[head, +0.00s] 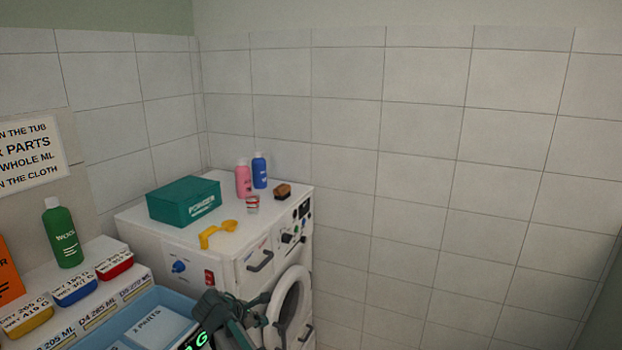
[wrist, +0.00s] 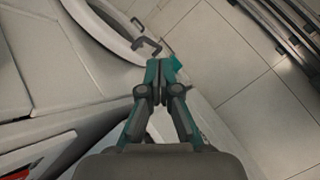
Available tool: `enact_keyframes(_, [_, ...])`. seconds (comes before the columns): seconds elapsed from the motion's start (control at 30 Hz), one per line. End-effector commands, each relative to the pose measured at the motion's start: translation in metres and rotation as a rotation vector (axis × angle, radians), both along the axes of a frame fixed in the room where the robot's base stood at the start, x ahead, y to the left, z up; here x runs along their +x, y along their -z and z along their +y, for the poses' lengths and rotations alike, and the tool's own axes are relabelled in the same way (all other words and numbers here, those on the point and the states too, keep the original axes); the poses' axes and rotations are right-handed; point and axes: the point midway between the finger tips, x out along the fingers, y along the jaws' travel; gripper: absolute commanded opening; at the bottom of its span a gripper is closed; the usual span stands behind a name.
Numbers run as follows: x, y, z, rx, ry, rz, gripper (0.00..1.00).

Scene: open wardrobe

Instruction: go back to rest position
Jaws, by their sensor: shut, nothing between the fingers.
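My gripper (wrist: 158,66) is shut in the wrist view, its two teal fingertips together with nothing held. In the head view my gripper (head: 240,312) is at the lower middle, in front of the washing machine and by the right side of the blue tub (head: 178,300). The washing machine's round door (head: 291,305) stands open just right of it. Part of that door ring (wrist: 110,28) also shows beyond the fingers in the wrist view.
On the machine (head: 232,262) are a green powder box (head: 184,201), yellow scoop (head: 217,234), pink bottle (head: 243,180), blue bottle (head: 260,171), small cup (head: 252,205) and brown brush (head: 283,191). A green bottle (head: 62,235) and coloured trays stand left.

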Motion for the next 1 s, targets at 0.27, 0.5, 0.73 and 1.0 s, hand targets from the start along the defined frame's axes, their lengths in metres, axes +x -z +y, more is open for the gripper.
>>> enact_keyframes(0.27, [-0.054, 0.103, -0.165, 0.371, 0.583, 0.017, 0.00])
enact_keyframes(0.5, [-0.126, 0.163, -0.262, 0.642, 1.151, -0.005, 0.00])
enact_keyframes(0.73, [-0.179, 0.190, -0.305, 0.795, 1.559, -0.034, 0.00])
enact_keyframes(1.0, [-0.224, 0.218, -0.324, 0.845, 1.846, -0.036, 0.00])
